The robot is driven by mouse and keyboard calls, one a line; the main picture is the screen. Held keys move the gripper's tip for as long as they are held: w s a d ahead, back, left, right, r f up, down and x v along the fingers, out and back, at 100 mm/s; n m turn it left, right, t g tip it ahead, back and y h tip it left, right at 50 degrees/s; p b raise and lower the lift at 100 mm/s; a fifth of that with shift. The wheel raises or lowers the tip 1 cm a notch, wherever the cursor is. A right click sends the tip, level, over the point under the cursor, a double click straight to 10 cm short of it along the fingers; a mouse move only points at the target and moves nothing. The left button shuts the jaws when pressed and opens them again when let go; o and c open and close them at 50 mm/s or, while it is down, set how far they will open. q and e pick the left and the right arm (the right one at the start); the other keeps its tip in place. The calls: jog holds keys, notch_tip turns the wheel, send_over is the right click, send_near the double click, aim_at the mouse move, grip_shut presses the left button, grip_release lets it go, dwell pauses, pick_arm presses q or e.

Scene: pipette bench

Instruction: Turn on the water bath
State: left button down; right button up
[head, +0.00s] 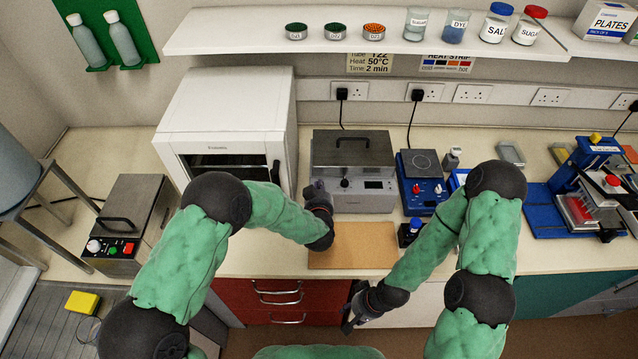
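A grey metal box with a dark handled lid, which looks like the water bath (366,200), stands at the middle of the bench. Its front panel has a dark knob (345,183) and a small display (374,185); I cannot read whether it is lit. My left gripper (318,188) is at the box's left front corner, close to the panel. Whether it touches is unclear, and its fingers are too small and dark to read. My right gripper (349,320) hangs low in front of the bench edge, far from the box; its finger opening is unclear.
A brown board (352,246) lies in front of the box. A blue hotplate (424,180) stands to the right, and a white oven (225,115) to the left. Another lidded unit (125,225) with coloured buttons stands further left. A shelf (400,45) overhangs the back.

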dwell(0.3)
pick_arm(q)
jog(key=shift+s+f+b, duration=0.2)
jog(key=shift+f+b, duration=0.35)
jog(key=shift+b, duration=0.1)
jog(key=shift+r, duration=0.15)
jog(key=shift+r+p, duration=0.5)
jog(key=shift+r, duration=0.2)
